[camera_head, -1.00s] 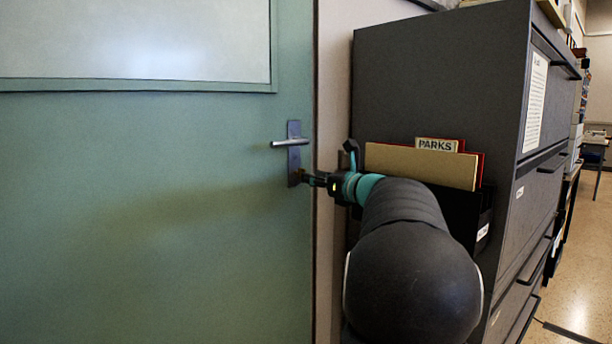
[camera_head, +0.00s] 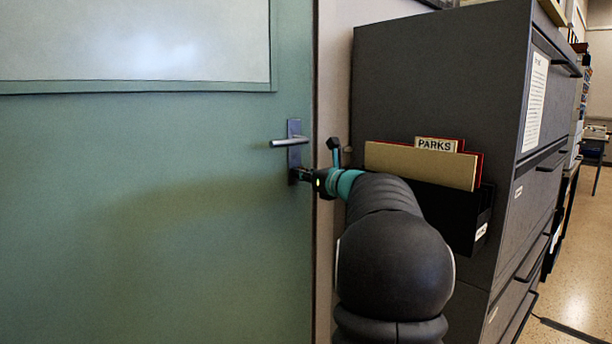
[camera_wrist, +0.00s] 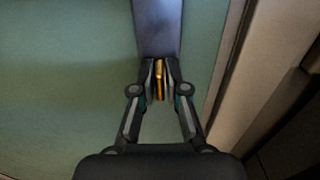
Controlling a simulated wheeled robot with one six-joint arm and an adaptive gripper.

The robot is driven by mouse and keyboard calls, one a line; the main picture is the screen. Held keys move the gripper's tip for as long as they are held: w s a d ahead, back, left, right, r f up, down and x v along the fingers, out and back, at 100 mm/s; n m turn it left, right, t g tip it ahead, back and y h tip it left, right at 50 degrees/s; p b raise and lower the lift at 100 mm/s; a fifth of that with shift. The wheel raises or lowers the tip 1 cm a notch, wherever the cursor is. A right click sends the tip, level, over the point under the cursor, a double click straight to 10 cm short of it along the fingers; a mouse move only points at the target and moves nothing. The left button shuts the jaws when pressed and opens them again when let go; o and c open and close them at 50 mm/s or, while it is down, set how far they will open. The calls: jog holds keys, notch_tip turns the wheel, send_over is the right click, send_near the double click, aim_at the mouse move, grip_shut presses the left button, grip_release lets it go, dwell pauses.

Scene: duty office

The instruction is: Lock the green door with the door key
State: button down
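The green door (camera_head: 150,220) fills the left of the head view and looks shut against its frame. Its dark lock plate (camera_head: 294,130) carries a lever handle (camera_head: 289,142), which is level. My gripper (camera_head: 299,175) is at the lower end of the plate, below the handle. In the wrist view my gripper (camera_wrist: 159,84) is shut on a brass-coloured key (camera_wrist: 159,72), which points at the lock plate (camera_wrist: 158,28). The key's tip meets the plate's lower end. I cannot tell how deep it is in the keyhole, which is hidden.
A dark grey filing cabinet (camera_head: 440,75) stands close on the right of my arm. A black wall holder (camera_head: 455,215) with folders marked PARKS sticks out from its side. The door frame (camera_head: 328,100) is between door and cabinet. Open floor (camera_head: 575,290) shows at far right.

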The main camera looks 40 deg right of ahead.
jog(key=shift+r+p, duration=0.15)
jog(key=shift+p, duration=0.25)
jog(key=m+p, duration=0.2)
jog(key=p, duration=0.1)
jog(key=m, duration=0.2)
jog(key=shift+m, duration=1.1)
jog(key=m, duration=0.2)
jog(key=shift+m, duration=0.4)
jog(key=m, duration=0.3)
jog(key=shift+m, duration=0.3)
